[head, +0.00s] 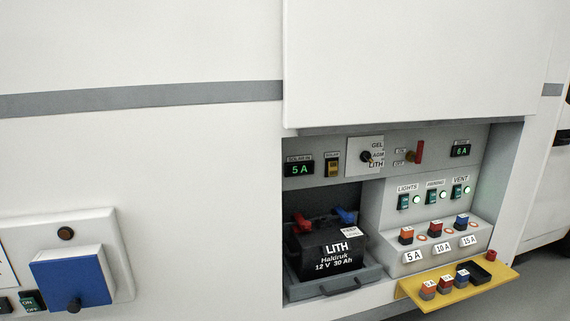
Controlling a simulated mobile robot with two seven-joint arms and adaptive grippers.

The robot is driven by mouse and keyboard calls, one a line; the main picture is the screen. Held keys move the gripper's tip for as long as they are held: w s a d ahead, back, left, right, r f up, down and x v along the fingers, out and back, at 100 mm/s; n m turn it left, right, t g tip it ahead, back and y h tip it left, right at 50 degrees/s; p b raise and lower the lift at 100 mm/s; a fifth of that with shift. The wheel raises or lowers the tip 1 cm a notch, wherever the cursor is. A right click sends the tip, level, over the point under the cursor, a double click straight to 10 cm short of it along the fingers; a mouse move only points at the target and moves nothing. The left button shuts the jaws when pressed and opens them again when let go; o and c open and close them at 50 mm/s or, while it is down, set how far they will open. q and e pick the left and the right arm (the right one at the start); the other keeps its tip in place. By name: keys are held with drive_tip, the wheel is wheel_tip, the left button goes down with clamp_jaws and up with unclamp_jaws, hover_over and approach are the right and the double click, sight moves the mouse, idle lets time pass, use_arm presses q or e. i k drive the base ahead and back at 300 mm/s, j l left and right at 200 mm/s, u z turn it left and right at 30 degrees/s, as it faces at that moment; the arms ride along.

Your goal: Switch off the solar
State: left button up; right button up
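The solar switch (332,168) is a small amber rocker under a label that appears to read SOLAR, on the grey upper panel of the open compartment. I cannot tell its rocker position for certain. To its left a green display (299,169), labelled as solar input, reads 5 A. Neither of my grippers is in view.
Right of the switch are a GEL/AGM/LITH selector (366,156), a red lever (419,152) and a 6 A display (460,150). Below are a battery (330,247), three lit switches and fuses. A yellow shelf (459,284) juts out. A blue-covered box (72,277) protrudes at left.

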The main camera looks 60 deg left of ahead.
sight(332, 166)
drive_tip(key=u, duration=1.6)
